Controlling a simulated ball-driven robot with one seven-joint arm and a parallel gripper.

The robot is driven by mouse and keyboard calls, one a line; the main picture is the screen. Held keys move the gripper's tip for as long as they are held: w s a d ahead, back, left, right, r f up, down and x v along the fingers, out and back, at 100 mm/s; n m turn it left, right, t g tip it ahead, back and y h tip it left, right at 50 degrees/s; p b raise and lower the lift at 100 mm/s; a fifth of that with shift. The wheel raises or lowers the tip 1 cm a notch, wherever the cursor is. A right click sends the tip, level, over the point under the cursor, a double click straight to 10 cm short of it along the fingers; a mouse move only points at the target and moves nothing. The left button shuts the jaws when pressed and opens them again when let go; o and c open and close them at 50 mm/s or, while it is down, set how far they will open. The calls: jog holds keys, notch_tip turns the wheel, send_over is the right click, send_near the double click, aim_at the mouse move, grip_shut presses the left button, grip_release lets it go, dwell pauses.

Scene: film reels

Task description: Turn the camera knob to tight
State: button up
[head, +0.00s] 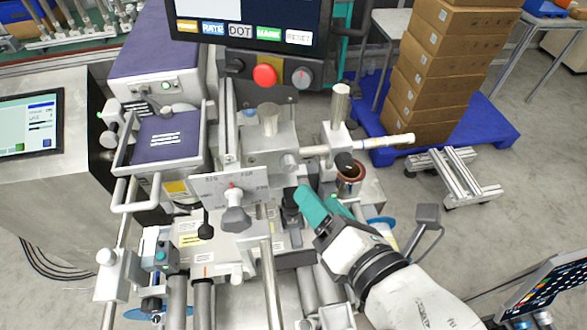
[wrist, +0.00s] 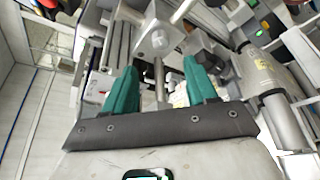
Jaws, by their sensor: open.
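A grey lever-like knob (head: 236,217) with a red mark above it stands out from a pale labelled plate (head: 258,183) in the middle of the machine. The plate's lettering is too small to read, so I cannot tell the knob's setting. My gripper (head: 320,200) has teal fingers and is to the right of the knob, apart from it. In the wrist view my gripper (wrist: 160,82) is open with nothing held between its fingers. A grey block (wrist: 158,38) shows beyond the fingertips there; I cannot tell whether it belongs to the knob.
A red button (head: 265,75) and a round dial (head: 303,76) sit below a screen (head: 245,28). A steel post (head: 340,105) and a copper-coloured cup (head: 350,180) stand close behind my gripper. Stacked cartons (head: 440,65) are at the back right.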

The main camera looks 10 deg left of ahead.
aim_at(291, 169)
jog(key=b+x, duration=0.1)
jog(key=x, duration=0.7)
jog(key=shift+w+a+f, duration=0.1)
jog(key=shift+w, duration=0.15)
jog(key=shift+w+a+f, duration=0.25)
jog(key=shift+w+a, duration=0.05)
jog(key=shift+w, duration=0.2)
jog(key=shift+c, duration=0.3)
jog(key=c, duration=1)
